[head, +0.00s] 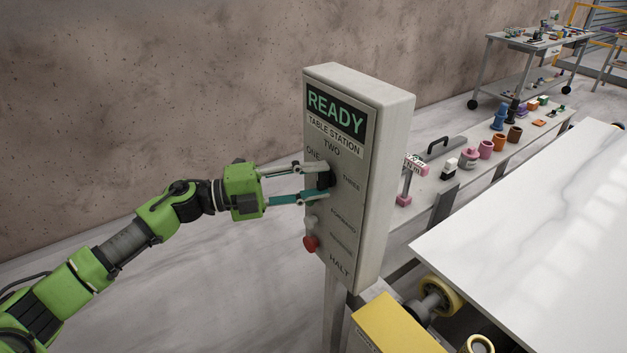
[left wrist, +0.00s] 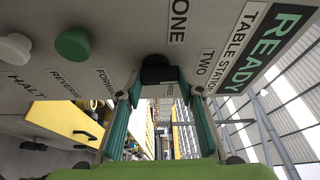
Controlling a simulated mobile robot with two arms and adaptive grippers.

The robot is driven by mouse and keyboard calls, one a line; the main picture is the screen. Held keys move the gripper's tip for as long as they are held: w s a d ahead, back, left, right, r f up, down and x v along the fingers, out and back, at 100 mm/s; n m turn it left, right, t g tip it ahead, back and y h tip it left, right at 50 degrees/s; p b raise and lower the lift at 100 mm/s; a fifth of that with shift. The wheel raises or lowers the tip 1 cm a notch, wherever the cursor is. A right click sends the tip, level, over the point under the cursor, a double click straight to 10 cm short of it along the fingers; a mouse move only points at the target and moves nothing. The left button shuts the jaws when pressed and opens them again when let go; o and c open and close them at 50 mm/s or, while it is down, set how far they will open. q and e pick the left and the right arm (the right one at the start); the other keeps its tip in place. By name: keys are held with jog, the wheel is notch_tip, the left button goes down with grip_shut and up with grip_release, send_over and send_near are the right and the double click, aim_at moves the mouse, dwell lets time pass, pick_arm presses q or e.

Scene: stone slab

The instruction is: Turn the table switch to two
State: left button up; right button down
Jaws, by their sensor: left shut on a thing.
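A grey control box (head: 396,180) stands on a post, with a sign reading READY and TABLE STATION. Its face holds a black switch knob (head: 325,179) among the labels ONE, TWO and THREE. My left gripper (head: 322,181) reaches in from the left and is shut on the knob. In the left wrist view, the black knob (left wrist: 158,72) sits between my two fingers, near the TWO label. I cannot tell which number the knob points to, as the fingers cover part of it. My right gripper is in neither view.
Below the knob are a red button (head: 310,243) and a pale knob (head: 310,222), near FORWARD, REVERSE and HALT. The wrist view shows a green button (left wrist: 73,44). A white stone slab (head: 530,220) lies to the right. A bench behind it holds tools and colored parts.

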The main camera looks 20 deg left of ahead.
pick_arm(q)
jog(key=shift+m, duration=0.4)
jog(key=o, duration=1.1)
jog(key=v, duration=1.2)
jog(key=shift+r, duration=0.2)
